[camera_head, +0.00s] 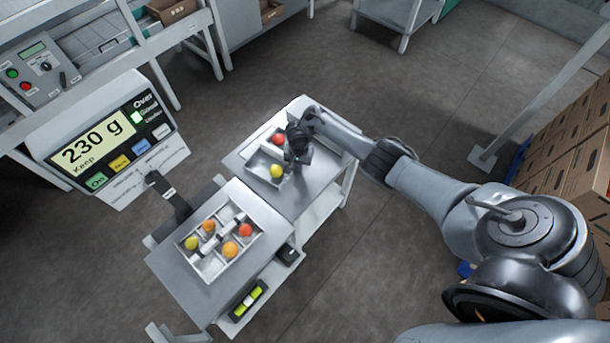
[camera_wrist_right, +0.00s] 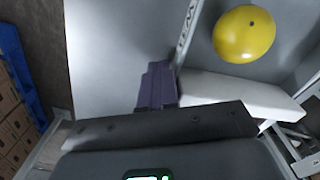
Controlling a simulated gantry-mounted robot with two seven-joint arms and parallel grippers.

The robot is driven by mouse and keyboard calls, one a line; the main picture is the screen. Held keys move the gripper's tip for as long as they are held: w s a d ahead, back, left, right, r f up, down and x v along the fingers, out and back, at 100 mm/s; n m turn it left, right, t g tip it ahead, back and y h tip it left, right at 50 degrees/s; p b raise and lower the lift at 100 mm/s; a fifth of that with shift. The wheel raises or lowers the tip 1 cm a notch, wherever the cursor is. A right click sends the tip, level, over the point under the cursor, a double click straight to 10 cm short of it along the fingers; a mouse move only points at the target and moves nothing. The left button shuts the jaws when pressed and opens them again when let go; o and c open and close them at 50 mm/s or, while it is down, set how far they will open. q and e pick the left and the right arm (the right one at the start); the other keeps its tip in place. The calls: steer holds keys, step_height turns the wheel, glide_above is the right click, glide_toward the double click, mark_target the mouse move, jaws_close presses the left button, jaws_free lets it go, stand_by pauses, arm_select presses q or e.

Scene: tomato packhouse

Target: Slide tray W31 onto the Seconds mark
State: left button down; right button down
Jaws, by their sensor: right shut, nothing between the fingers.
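The tray W31 (camera_head: 256,167) stands on the far grey table, with a red tomato (camera_head: 278,138) and a yellow tomato (camera_head: 277,171) in it. Its lettered wall (camera_wrist_right: 188,28) and the yellow tomato (camera_wrist_right: 244,34) show in the right wrist view. My right gripper (camera_head: 297,162) is shut and empty, low at the right side of the tray. In the right wrist view its fingers (camera_wrist_right: 157,86) are beside the lettered wall; I cannot tell if they touch it. The arm hides part of the tray. I cannot make out a Seconds mark. My left gripper is not in view.
A divided white tray (camera_head: 213,266) with several tomatoes stands on the nearer plate (camera_head: 185,285). A display (camera_head: 105,140) reads 230 g. Bare table (camera_head: 310,195) lies right of tray W31. Cardboard boxes (camera_head: 575,160) are stacked at the right.

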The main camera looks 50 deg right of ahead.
steer(key=shift+w+f+b, duration=0.2)
steer(key=shift+w+b, duration=0.5)
steer(key=shift+w, duration=0.25)
steer(key=shift+w+r+b, duration=0.2)
steer(key=shift+w+b, duration=0.15)
steer(key=shift+w, duration=0.2)
steer(key=shift+w+d+b, duration=0.1)
steer(key=shift+w+b, duration=1.05)
steer(key=shift+b, duration=0.15)
steer(key=shift+s+r+p, duration=0.15)
steer(key=shift+s+p, duration=0.05)
steer(key=shift+p, duration=0.4)
steer(key=s+p, duration=0.2)
steer(key=p, duration=0.2)
steer(key=shift+s, duration=0.25)
steer(key=s+p, duration=0.4)
steer(key=p, duration=0.2)
steer(key=shift+s, duration=0.25)
steer(key=shift+s+a+p, duration=0.2)
steer(key=shift+s+p, duration=0.35)
steer(key=shift+s, duration=0.05)
